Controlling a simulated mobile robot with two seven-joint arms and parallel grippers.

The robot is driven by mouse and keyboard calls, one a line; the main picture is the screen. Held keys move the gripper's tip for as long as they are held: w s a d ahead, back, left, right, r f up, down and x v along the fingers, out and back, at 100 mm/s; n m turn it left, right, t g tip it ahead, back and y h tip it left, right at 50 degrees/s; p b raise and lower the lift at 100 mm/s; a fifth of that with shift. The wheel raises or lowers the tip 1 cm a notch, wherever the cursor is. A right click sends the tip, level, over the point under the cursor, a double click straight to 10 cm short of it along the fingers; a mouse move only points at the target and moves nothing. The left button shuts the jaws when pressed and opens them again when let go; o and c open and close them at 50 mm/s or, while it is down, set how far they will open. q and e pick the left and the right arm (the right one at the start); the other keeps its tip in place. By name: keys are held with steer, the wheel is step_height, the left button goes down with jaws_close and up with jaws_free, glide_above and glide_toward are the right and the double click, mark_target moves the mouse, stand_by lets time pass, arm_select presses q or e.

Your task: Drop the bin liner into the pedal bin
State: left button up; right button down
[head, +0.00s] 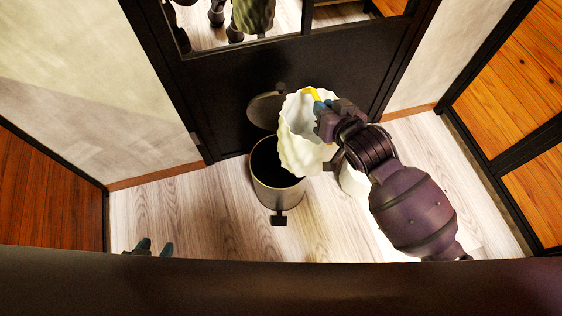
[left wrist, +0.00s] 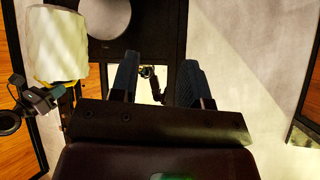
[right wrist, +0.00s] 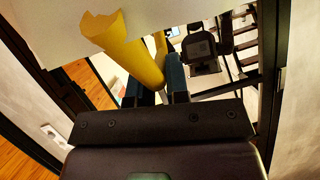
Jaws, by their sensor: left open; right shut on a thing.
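The pedal bin (head: 278,188) stands on the floor, its dark mouth open and its round lid (head: 264,110) raised behind it. The bin liner (head: 298,145) is a crinkled white bag with a yellow rim. My right gripper (head: 328,112) is shut on the liner's rim and holds it above the bin, overlapping the right of its mouth in the head view. The yellow rim (right wrist: 128,52) fills much of the right wrist view. My left gripper (head: 150,247) is open and empty, low at the left of the head view; its fingers (left wrist: 158,80) show apart in the left wrist view.
A black panel with a mirror (head: 255,30) stands close behind the bin. A white object (head: 353,182) is partly hidden behind my right arm. Pale walls and wood panels close in the sides. The wood floor (head: 180,205) left of the bin is clear.

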steer(key=n+g+y+b, duration=0.1)
steer(key=n+y+b, duration=0.1)
steer(key=b, duration=0.1)
glide_above(295, 126)
steer(key=f, duration=1.1)
steer(key=shift+s+f, duration=0.2)
steer(key=shift+f, duration=0.2)
steer(key=shift+w+a+f+b, duration=0.2)
steer(key=shift+w+f+b, duration=0.2)
steer(key=shift+w, duration=0.1)
steer(key=shift+f, duration=0.45)
step_height(295, 126, down, 4)
steer(key=shift+s+r+g+b, duration=0.15)
steer(key=shift+g+b, duration=0.15)
steer(key=shift+b, duration=0.95)
steer(key=shift+f+b, duration=0.4)
steer(key=shift+f, duration=0.35)
arm_select(q)
steer(key=f+m, duration=0.1)
steer(key=w+d+f, duration=0.1)
steer(key=shift+d+f+m+h, duration=0.15)
steer(key=shift+f+m+h, duration=0.15)
steer(key=shift+m, duration=0.1)
arm_select(e)
steer(key=shift+r, duration=0.2)
